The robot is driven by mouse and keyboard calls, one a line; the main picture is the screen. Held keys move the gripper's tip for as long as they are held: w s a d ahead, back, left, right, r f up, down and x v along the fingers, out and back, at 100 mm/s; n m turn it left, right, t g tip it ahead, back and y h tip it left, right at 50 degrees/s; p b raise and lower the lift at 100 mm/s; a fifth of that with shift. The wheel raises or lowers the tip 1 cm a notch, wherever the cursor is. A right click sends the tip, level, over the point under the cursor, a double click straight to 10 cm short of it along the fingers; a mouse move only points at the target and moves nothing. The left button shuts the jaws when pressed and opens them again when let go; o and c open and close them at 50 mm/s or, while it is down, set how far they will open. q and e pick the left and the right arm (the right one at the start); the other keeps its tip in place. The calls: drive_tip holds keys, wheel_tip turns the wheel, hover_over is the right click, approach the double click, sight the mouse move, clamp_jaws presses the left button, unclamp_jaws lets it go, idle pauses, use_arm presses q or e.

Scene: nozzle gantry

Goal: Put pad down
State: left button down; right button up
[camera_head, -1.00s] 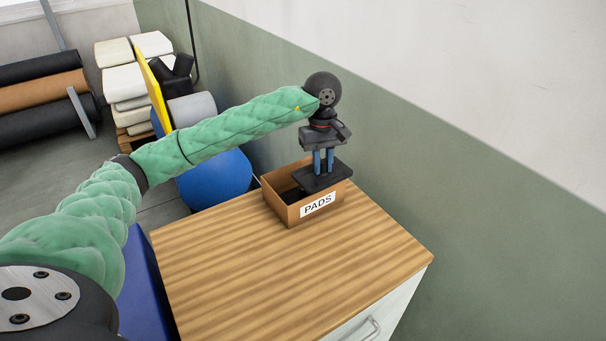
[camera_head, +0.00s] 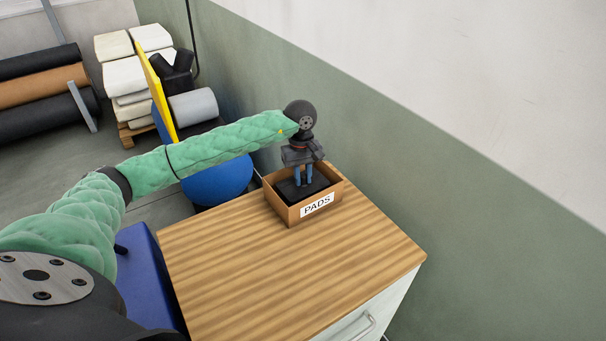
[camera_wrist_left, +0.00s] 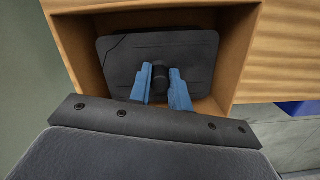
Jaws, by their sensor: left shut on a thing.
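The pad (camera_head: 292,191) is a flat black plate with a small dark knob on top. It is inside the open cardboard box (camera_head: 300,214) labelled PADS, at the back of the wooden cabinet top. In the left wrist view the pad (camera_wrist_left: 190,52) lies between the box walls (camera_wrist_left: 244,50). My left gripper (camera_head: 304,184) points down into the box, its blue fingers shut on the knob. The fingers show in the left wrist view (camera_wrist_left: 160,88) on either side of the knob. Whether the pad touches the box's bottom is hidden. My right gripper is not in view.
The wooden cabinet top (camera_head: 290,268) is clear in front of the box. A green and white wall (camera_head: 420,180) runs close behind it.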

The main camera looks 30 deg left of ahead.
use_arm(q)
drive_tip(key=shift+f, duration=0.4)
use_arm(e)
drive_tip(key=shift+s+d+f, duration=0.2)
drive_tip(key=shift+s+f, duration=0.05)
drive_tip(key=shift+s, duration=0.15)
use_arm(q)
drive_tip(key=shift+f, duration=0.1)
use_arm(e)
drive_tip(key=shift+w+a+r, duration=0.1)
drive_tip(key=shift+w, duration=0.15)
use_arm(q)
drive_tip(key=shift+f, duration=0.1)
drive_tip(key=c, duration=1.3)
unclamp_jaws()
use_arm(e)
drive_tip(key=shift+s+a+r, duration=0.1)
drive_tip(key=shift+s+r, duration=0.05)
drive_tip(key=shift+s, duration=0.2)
use_arm(q)
drive_tip(key=shift+r, duration=0.3)
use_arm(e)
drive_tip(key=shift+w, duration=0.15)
